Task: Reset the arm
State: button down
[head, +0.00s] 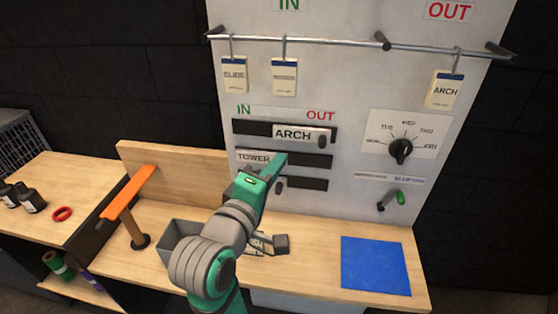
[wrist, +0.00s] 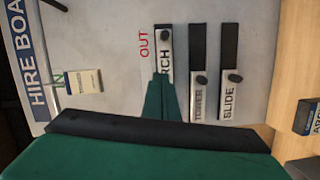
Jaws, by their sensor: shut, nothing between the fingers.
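My arm reaches up from the bottom of the head view to the white hire board (head: 345,85). My green gripper (head: 280,162) is shut and empty, its tip in front of the middle slider row. The ARCH slider plate (head: 300,134) sits at the OUT end of the top slot. The TOWER plate (head: 254,157) is at the IN end below, partly hidden by my gripper. In the wrist view, my closed fingers (wrist: 162,80) overlap the end of the ARCH plate (wrist: 166,48). The TOWER plate (wrist: 198,105) and SLIDE plate (wrist: 229,100) are beside it. I cannot tell whether my fingers touch the board.
Tags hang from a rail (head: 320,41) above the sliders. A blue mat (head: 375,266), an orange-topped stand (head: 131,190) and a grey bin (head: 176,236) are on the bench. Open space lies left of the board.

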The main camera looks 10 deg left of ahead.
jog(key=shift+f, duration=0.1)
jog(key=s+d+f+m+y, duration=0.1)
jog(key=s+f, duration=0.2)
jog(key=f, duration=0.7)
jog(key=s+d+f+m+y, duration=0.1)
jog(key=s+d+f+y, duration=0.15)
jog(key=f, duration=0.65)
jog(key=s+f+m, duration=0.1)
jog(key=s+f, duration=0.3)
jog(key=f, duration=0.6)
jog(key=s+d+f+m, duration=0.2)
jog(key=s+m, duration=0.1)
jog(key=s, duration=0.5)
jog(key=s+d+f+m+g, duration=0.1)
jog(key=s+m, duration=0.3)
jog(key=s, duration=0.5)
jog(key=s+d+f+m, duration=0.3)
jog(key=s+f, duration=0.1)
jog(key=s, duration=0.5)
jog(key=shift+s+g, duration=0.2)
jog(key=shift+g, duration=0.1)
jog(key=c, duration=2.4)
grip_release()
jog(key=shift+s+d, duration=0.1)
jog(key=shift+c, duration=0.2)
